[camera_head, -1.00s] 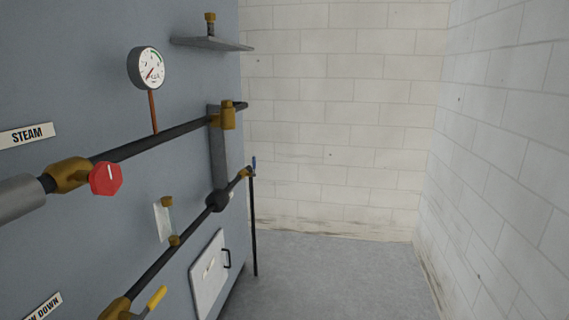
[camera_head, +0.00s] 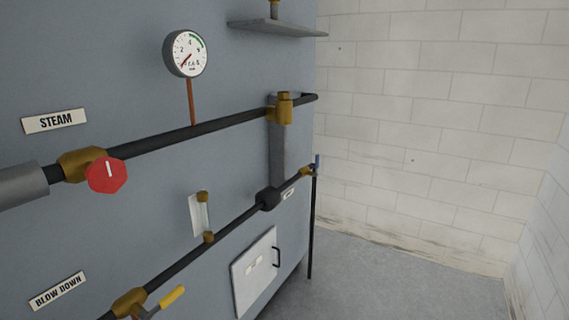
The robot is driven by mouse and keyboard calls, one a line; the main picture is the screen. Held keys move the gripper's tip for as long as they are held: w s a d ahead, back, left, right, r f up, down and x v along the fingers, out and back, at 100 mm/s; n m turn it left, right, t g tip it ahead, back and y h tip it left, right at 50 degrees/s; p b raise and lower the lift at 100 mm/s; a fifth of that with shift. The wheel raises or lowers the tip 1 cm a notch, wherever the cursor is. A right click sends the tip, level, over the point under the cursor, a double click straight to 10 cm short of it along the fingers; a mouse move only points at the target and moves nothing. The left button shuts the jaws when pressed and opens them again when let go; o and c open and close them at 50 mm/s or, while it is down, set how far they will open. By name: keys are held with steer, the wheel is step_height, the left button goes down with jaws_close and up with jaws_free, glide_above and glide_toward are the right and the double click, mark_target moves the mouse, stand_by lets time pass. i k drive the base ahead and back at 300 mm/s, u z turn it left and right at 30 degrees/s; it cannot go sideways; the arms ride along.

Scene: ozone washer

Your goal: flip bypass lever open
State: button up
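Two lever handles show on the pipework of the blue-grey panel. A yellow lever (camera_head: 172,296) sits on a brass valve (camera_head: 129,302) at the lower edge, near a "BLOW DOWN" label (camera_head: 58,291). My gripper is not in view.
The upper pipe carries a red knob (camera_head: 107,175) under a "STEAM" label (camera_head: 55,121) and a round gauge (camera_head: 186,54). A shelf (camera_head: 277,27) juts out at the top. A white hatch (camera_head: 254,272) is low on the panel. Grey floor (camera_head: 400,280) is clear at right.

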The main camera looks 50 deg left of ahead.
mark_target(316, 166)
steer(key=u, duration=0.9)
steer(key=i, duration=0.85)
steer(key=u, duration=0.45)
steer(key=k, duration=0.5)
steer(key=z, duration=0.2)
steer(key=i, duration=1.6)
steer(key=u, duration=0.3)
